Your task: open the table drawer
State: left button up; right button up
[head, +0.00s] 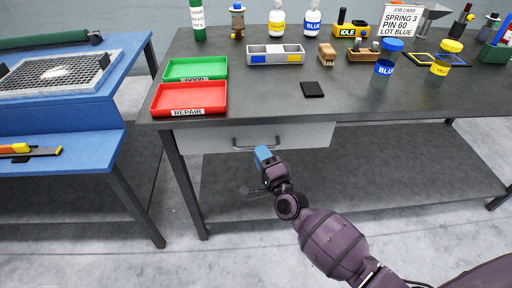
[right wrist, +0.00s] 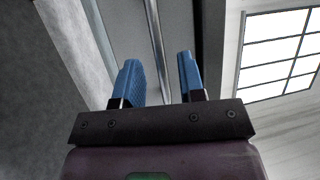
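The table drawer (head: 310,135) is a light grey front under the left part of the dark table top, and it looks closed. Its dark bar handle (head: 256,146) runs along the front. My right gripper (head: 264,153) has blue fingers and is at the handle's right part in the head view; contact cannot be told. In the right wrist view the fingers (right wrist: 160,80) are apart, and a pale bar runs between and beyond them, likely the handle. My left gripper is not in view.
On the dark table (head: 350,105) stand a red tray (head: 157,114), a green tray (head: 168,78), a divided box (head: 304,57), a black pad (head: 312,89), bottles and jars. A blue bench (head: 100,115) stands at left. A lower shelf (head: 350,190) lies below the drawer.

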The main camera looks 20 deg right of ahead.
jog(key=shift+x, duration=1.75)
grip_shut()
